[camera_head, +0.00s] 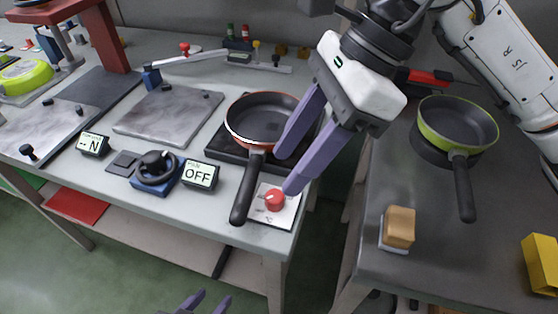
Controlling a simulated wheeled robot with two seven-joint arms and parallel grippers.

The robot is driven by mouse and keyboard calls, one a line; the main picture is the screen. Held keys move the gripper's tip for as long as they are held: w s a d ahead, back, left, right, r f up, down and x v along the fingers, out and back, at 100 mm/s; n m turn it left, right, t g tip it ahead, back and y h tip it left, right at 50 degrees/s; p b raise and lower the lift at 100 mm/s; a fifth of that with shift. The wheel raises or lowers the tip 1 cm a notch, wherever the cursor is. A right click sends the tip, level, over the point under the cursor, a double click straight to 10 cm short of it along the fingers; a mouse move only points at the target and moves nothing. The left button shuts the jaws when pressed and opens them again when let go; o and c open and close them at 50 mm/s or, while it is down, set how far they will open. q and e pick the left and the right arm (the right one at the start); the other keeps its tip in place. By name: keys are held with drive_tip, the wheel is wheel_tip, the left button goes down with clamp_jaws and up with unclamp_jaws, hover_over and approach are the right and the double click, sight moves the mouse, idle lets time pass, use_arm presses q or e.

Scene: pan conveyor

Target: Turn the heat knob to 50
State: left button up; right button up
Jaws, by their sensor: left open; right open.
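The red heat knob (275,200) sits on a white dial plate (262,219) at the front right corner of the left table. The dial's markings are too small to read. My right gripper (284,173) reaches in from the upper right, open, with purple fingers. Its nearer fingertip appears just above and right of the knob; I cannot tell whether it touches. The knob is not between the fingers. My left gripper (207,299) shows only its purple fingertips at the bottom edge, open and empty, well away from the knob.
A black pan with an orange rim (257,115) stands on a dark hotplate, its handle (244,198) reaching forward left of the knob. A display reads OFF (199,175). A green-rimmed pan (456,122) and a sponge-like block (399,226) are on the right table. A gap separates the tables.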

sight(276, 195)
drive_tip(key=shift+t+h, duration=0.4)
drive_tip(key=shift+h, duration=0.1)
drive_tip(key=f, duration=0.2)
drive_tip(key=w+a+f, duration=0.1)
drive_tip(key=f, duration=0.5)
drive_tip(key=shift+w+a+f, duration=0.15)
drive_tip(key=shift+a+f, duration=0.05)
drive_tip(key=shift+a, duration=0.2)
drive_tip(key=shift+a+f, duration=0.15)
drive_tip(key=shift+f, duration=0.15)
use_arm(q)
drive_tip(key=shift+w+f, duration=0.15)
drive_tip(key=shift+f, duration=0.1)
use_arm(e)
drive_tip(key=shift+c, duration=0.4)
drive_tip(key=c, duration=1)
use_arm(q)
drive_tip(key=shift+f+b, duration=0.1)
drive_tip(key=shift+b, duration=0.2)
use_arm(e)
drive_tip(key=shift+o, duration=0.2)
use_arm(q)
drive_tip(key=shift+f, duration=0.1)
